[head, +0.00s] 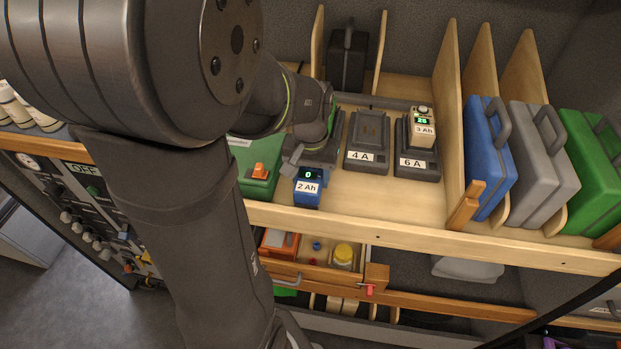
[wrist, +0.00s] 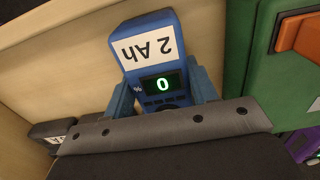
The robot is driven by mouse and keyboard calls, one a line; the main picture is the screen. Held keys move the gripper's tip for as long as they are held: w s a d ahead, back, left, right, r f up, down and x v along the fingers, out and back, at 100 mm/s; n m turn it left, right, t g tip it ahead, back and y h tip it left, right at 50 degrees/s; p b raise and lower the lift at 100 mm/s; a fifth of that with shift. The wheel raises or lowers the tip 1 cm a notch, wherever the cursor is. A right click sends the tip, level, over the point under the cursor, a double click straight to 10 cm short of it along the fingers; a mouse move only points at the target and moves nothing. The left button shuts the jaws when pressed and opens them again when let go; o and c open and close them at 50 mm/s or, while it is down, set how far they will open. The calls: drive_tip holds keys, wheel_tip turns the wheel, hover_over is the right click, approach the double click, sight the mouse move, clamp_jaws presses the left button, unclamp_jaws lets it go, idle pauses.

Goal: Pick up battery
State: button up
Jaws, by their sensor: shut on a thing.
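A blue battery (head: 307,188) labelled "2 Ah", its display reading 0, is at the front of the wooden shelf in the head view. It also shows in the wrist view (wrist: 150,40), label upside down. My gripper (head: 308,168) is shut on this battery, with a blue-grey finger on each side of it in the wrist view (wrist: 162,88). I cannot tell whether the battery touches the shelf. A beige battery (head: 422,125) labelled "3 Ah", display 25, sits on the "6 A" charger (head: 417,164).
The "4 A" charger (head: 368,143) is empty; another charger (head: 326,151) is partly behind my gripper. A green box (head: 257,150) with an orange latch stands close left of the blue battery. Blue, grey and green cases stand between dividers at right. An open drawer (head: 322,270) lies below.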

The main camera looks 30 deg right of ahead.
drive_tip(key=shift+r, duration=0.1)
drive_tip(key=shift+r, duration=0.5)
drive_tip(key=r, duration=0.2)
drive_tip(key=s+r, duration=0.1)
drive_tip(key=shift+d+r, duration=0.15)
drive_tip(key=shift+r, duration=0.2)
drive_tip(key=s+d+r, duration=0.2)
drive_tip(key=s+r, duration=0.3)
drive_tip(key=s, duration=0.4)
approach(315, 176)
drive_tip(key=w+d+r, duration=0.2)
drive_tip(key=d+r, duration=0.1)
drive_tip(key=d, duration=0.4)
drive_tip(key=w+r+n, duration=0.1)
drive_tip(key=w, duration=1.4)
drive_tip(key=shift+w+a+r, duration=0.15)
drive_tip(key=shift+a+r, duration=0.1)
